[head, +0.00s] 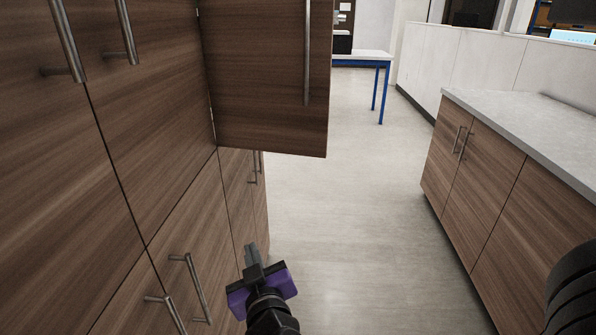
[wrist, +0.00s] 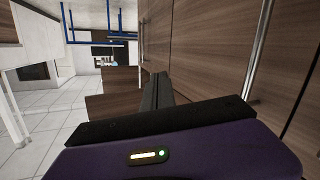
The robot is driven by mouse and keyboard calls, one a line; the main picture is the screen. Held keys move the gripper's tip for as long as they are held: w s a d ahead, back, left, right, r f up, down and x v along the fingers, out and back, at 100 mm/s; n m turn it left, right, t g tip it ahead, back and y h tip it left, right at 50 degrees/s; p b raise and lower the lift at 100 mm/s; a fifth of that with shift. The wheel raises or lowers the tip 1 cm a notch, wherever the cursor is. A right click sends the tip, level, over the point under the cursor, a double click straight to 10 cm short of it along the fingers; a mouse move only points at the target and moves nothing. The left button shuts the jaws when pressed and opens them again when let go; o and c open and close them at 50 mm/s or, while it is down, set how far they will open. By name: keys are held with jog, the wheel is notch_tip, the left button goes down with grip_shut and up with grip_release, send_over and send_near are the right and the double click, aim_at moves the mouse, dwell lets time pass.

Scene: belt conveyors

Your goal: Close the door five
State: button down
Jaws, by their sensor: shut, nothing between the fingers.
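One upper cabinet door (head: 268,75) of dark wood stands swung open, out from the cabinet front at the upper middle of the head view, with a long vertical handle (head: 307,55) near its free edge. I see no number on it. My gripper (head: 252,256) is shut and empty, low in the head view, below the open door and close to the lower cabinet fronts. In the wrist view the shut fingers (wrist: 156,92) point along wood cabinet fronts (wrist: 210,45). I cannot tell whether they touch anything.
Closed cabinet doors (head: 140,120) with bar handles (head: 198,290) line the left. A counter (head: 530,125) with wood doors stands on the right. The floor (head: 345,220) between them is clear. A blue-legged table (head: 378,90) stands at the back.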

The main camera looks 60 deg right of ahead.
jog(key=d+r+m+g+h+b, duration=0.1)
jog(key=d+r+m+g+h, duration=0.25)
jog(key=d+r, duration=0.25)
jog(key=m+g+h, duration=0.3)
jog(key=m+g, duration=0.1)
jog(key=m, duration=0.2)
send_near(301, 149)
jog(key=shift+y, duration=0.25)
jog(key=x, duration=0.2)
jog(key=p+x, duration=0.2)
jog(key=x, duration=0.1)
jog(key=shift+d+r, duration=0.3)
jog(key=shift+w+d+f+p, duration=0.1)
jog(key=shift+w+d+p, duration=0.1)
jog(key=shift+d+p, duration=0.3)
jog(key=shift+d, duration=0.1)
jog(key=shift+d, duration=0.1)
